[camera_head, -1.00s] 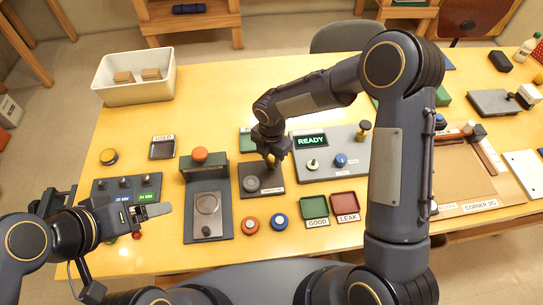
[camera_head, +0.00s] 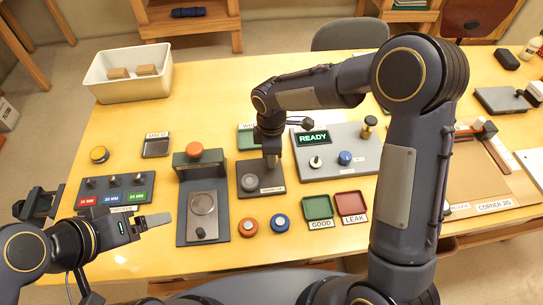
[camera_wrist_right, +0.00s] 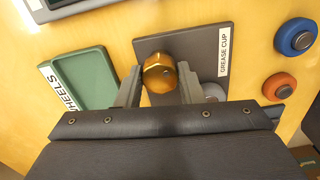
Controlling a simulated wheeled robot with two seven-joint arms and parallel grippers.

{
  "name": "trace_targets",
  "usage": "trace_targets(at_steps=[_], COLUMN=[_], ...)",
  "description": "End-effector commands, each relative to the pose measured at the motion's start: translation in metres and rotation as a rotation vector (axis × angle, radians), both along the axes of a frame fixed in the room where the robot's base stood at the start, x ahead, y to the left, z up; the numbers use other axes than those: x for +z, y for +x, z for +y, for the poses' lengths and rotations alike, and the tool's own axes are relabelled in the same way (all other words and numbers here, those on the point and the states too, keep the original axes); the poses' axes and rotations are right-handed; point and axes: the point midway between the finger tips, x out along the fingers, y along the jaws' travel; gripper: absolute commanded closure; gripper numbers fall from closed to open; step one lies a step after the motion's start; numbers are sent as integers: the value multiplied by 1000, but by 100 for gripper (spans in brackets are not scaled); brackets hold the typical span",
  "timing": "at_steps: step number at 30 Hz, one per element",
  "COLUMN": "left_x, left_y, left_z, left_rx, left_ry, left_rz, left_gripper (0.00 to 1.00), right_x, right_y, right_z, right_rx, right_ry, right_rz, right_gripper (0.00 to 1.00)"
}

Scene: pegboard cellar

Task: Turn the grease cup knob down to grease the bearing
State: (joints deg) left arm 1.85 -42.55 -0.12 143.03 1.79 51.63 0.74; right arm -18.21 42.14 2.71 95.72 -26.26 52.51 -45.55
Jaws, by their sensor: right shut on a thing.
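The grease cup plate (camera_head: 246,183) is a dark grey square on the table; its GREASE CUP label shows in the right wrist view (camera_wrist_right: 224,52). A round silver part (camera_head: 250,182) sits on the plate. My right gripper (camera_head: 271,162) points down over the plate's back part. In the right wrist view, its two fingers are shut on a brass grease cup knob (camera_wrist_right: 159,72), one on each side. The knob's base is hidden. My left gripper (camera_head: 158,220) is at the front left, apart from the plate; its finger gap cannot be made out.
A grey panel (camera_head: 335,165) with a READY screen stands just right of the plate. A press-like device (camera_head: 188,225) with an orange knob is on the left. Orange (camera_head: 248,226) and blue (camera_head: 280,223) buttons and green (camera_head: 317,207) and red (camera_head: 351,205) trays lie in front.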

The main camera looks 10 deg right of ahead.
Motion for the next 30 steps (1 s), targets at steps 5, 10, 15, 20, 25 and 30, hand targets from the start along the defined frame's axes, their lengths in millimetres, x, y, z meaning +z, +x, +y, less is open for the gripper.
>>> trace_targets(at_steps=[5, 10, 15, 20, 25, 30], left_x=[-12, -19, -25, -30, -34, -38], left_y=[0, 0, 0, 0, 0, 0], left_z=[0, 0, 0, 0, 0, 0], left_rx=[0, 0, 0, 0, 0, 0], left_ry=[0, 0, 0, 0, 0, 0], left_rz=[0, 0, 0, 0, 0, 0], left_gripper=[14, 14, 14, 14, 14, 14], right_x=[-1, -1, -1, 0, 0, 1], right_y=[1, 1, 1, 1, 1, 1], right_z=[1, 0, 0, 0, 0, 0], right_rx=[-168, -329, -490, -643, -804, -965], right_ry=[0, 0, 0, 1, 2, 2], right_rz=[-4, -4, -4, -3, -3, -4], right_gripper=[89, 89, 89, 89, 89, 89])
